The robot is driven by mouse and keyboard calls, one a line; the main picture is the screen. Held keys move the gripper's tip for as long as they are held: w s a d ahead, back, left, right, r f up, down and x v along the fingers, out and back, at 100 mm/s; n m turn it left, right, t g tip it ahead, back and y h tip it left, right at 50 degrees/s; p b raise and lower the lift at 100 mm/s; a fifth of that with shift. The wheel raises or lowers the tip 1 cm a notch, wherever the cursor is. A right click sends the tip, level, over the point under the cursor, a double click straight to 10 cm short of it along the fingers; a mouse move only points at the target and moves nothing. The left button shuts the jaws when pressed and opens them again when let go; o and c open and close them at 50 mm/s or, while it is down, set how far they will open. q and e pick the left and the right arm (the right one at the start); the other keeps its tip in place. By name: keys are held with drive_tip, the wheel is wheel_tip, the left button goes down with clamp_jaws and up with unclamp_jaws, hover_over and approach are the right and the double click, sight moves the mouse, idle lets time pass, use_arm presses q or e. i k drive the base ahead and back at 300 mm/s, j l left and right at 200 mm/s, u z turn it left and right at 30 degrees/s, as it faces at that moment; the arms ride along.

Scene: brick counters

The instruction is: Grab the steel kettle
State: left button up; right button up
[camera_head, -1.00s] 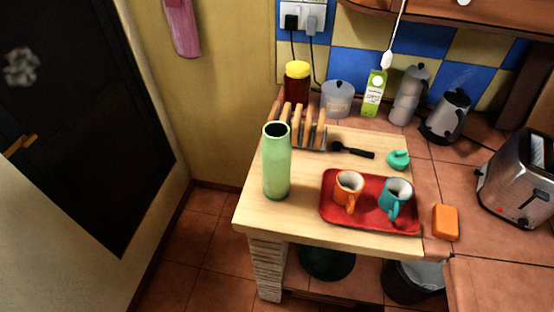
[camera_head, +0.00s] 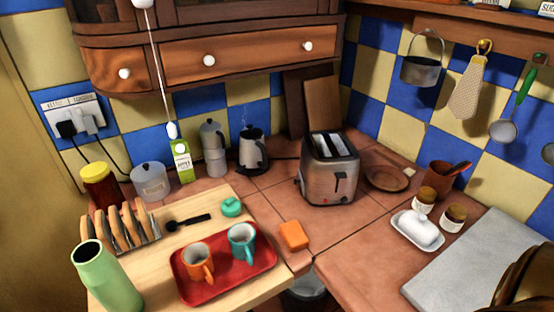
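The steel kettle (camera_head: 253,148) stands upright at the back of the tiled counter, against the blue and yellow tiles. It has a dark handle and base, and a faint wisp of steam shows above it. It is between the moka pot (camera_head: 214,149) on its left and the steel toaster (camera_head: 329,170) on its right. Neither of my grippers shows in the head view.
A wooden board with a red tray (camera_head: 222,289), an orange mug (camera_head: 197,261), a teal mug (camera_head: 242,241), a toast rack (camera_head: 128,229) and a green vase (camera_head: 101,276) fills the front left. An orange block (camera_head: 294,235) lies beside it. Bare tiles lie before the kettle.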

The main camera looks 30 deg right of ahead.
sight(253, 154)
drive_tip(key=z, duration=0.85)
drive_tip(key=k+l+u, duration=0.15)
drive_tip(key=k+l, duration=0.05)
drive_tip(key=k, duration=0.05)
